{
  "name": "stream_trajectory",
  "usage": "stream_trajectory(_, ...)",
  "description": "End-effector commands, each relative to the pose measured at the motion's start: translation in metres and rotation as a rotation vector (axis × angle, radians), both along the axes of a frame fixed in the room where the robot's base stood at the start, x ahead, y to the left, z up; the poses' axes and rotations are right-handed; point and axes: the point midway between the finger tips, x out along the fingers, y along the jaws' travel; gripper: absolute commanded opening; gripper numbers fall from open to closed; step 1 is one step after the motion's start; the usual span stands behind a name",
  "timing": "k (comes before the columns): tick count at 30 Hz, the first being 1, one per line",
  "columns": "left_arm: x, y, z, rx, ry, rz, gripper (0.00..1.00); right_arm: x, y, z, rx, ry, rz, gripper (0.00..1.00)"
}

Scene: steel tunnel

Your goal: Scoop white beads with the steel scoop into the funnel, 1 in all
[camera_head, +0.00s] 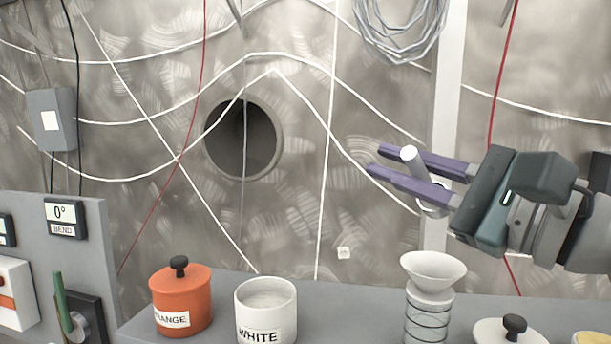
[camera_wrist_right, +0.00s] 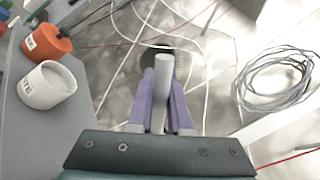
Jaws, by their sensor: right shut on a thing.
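My right gripper (camera_head: 378,160) is raised in front of the wall, above and left of the funnel. Its purple fingers are shut on the steel scoop (camera_head: 408,154), a pale round handle whose end sticks up between them. The scoop's handle also shows in the right wrist view (camera_wrist_right: 164,75). A curved pale part shows below the fingers; whether the scoop holds beads cannot be seen. The white jar (camera_head: 266,310), labelled WHITE, stands open with white beads (camera_head: 266,291) inside. The white funnel (camera_head: 433,270) stands upright on a ringed clear holder. My left gripper is not in view.
An orange jar (camera_head: 181,300) with its lid on stands left of the white jar. A white lid with a black knob (camera_head: 511,331) lies right of the funnel. A grey panel (camera_head: 88,240) stands at left. The grey bench (camera_head: 345,310) is clear between white jar and funnel.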

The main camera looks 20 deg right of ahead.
Motion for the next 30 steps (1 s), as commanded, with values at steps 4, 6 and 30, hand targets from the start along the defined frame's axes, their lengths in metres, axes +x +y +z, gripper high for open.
stream_trajectory(4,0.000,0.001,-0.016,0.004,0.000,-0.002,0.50,-0.001,0.002,-0.008,-0.055,-0.030,0.001,0.00)
stream_trajectory(6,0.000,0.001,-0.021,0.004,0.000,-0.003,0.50,-0.002,0.003,-0.010,-0.082,-0.046,0.000,0.00)
stream_trajectory(30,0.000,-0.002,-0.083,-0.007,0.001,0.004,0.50,-0.007,0.013,-0.035,-0.370,-0.202,0.000,0.00)
